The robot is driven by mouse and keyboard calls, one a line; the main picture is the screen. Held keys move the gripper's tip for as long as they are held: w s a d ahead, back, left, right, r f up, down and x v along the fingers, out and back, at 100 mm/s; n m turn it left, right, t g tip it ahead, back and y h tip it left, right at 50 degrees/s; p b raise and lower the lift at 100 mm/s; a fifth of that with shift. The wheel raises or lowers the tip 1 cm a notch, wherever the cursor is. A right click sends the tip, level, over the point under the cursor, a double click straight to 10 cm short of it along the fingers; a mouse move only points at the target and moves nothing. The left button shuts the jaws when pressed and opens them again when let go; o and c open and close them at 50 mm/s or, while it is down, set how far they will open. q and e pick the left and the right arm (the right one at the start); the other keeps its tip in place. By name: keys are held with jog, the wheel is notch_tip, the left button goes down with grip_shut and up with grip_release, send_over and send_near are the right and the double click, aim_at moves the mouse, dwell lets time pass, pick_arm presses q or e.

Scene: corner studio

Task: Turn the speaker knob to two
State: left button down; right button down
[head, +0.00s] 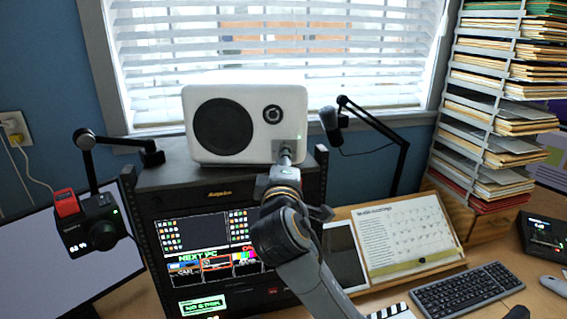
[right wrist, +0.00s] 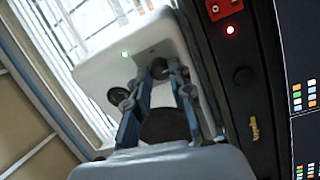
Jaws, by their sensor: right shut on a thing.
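The white speaker (head: 250,100) stands on top of a black rack, with a large dark cone, a small dark round tweeter and a small green light on its front. My right gripper (head: 285,156) is at the lower right of the speaker front, over a grey plate (head: 291,133). In the right wrist view its fingers (right wrist: 161,80) are shut on the dark speaker knob (right wrist: 159,68). The arm hides the knob in the head view. The knob's pointer and any numbers cannot be read. My left gripper is not in view.
The black rack (head: 170,178) with a lit screen stands under the speaker. A camera (head: 95,228) hangs on a boom at left. A microphone arm (head: 372,118) stands right of the speaker. A calendar board (head: 410,235), keyboard (head: 468,290) and paper shelves (head: 490,100) are at right.

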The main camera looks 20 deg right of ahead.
jog(key=shift+f+m, duration=0.15)
jog(key=shift+m, duration=0.15)
dwell(0.4)
jog(key=c, duration=1.2)
grip_release()
jog(key=shift+o, duration=0.2)
jog(key=v, duration=1.2)
